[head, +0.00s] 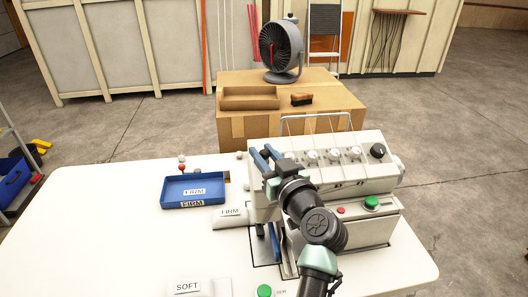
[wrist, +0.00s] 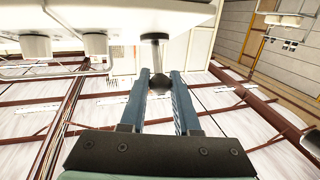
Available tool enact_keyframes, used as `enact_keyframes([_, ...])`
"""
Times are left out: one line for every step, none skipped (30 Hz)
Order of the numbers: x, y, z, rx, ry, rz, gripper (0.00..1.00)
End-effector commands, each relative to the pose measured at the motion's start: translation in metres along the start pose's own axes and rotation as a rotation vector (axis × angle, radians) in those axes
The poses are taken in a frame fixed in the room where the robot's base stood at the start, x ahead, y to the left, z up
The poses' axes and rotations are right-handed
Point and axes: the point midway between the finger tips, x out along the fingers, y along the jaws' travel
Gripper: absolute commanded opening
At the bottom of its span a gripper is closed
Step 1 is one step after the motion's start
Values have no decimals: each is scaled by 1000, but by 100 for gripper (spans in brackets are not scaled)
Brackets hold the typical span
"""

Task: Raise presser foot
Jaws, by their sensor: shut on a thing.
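The white sewing machine (head: 350,186) stands on the right part of the white table, with a row of dials on top. My gripper (head: 261,152) is at the machine's left end, with its blue fingers pointing up and away. In the wrist view, my gripper (wrist: 161,86) has a finger on each side of a dark ball knob (wrist: 160,84) and is shut on it. The knob sits on a short lever (wrist: 153,55) by the machine's pale body. I cannot make out the presser foot itself.
A blue tray (head: 195,188) marked FIRM lies left of the machine. A FIRM label (head: 230,212) and a SOFT label (head: 187,286) mark pale blocks. A cardboard box (head: 290,98) stands behind. The table's left is clear.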

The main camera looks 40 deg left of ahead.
Motion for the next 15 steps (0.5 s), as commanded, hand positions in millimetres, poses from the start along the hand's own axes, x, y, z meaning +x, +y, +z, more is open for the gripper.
enact_keyframes([0,0,-5,4,-21,-1,0])
enact_keyframes([1,0,-6,8,-35,0,0])
enact_keyframes([2,0,-8,13,-55,1,0])
enact_keyframes([3,1,-9,18,-74,1,0])
enact_keyframes([4,1,-11,23,-93,1,0])
enact_keyframes([5,1,-12,31,-120,2,0])
enact_keyframes([6,2,-13,37,-144,3,0])
enact_keyframes([7,2,-14,44,-168,4,0])
enact_keyframes([9,3,-16,53,-201,4,0])
enact_keyframes([10,3,-16,60,-227,5,0])
enact_keyframes([12,3,-17,67,-254,5,0])
enact_keyframes([14,4,-18,76,-290,7,0])
enact_keyframes([15,4,-18,85,-318,7,0])
enact_keyframes([17,5,-19,93,-344,8,0])
enact_keyframes([18,5,-18,103,-381,9,0])
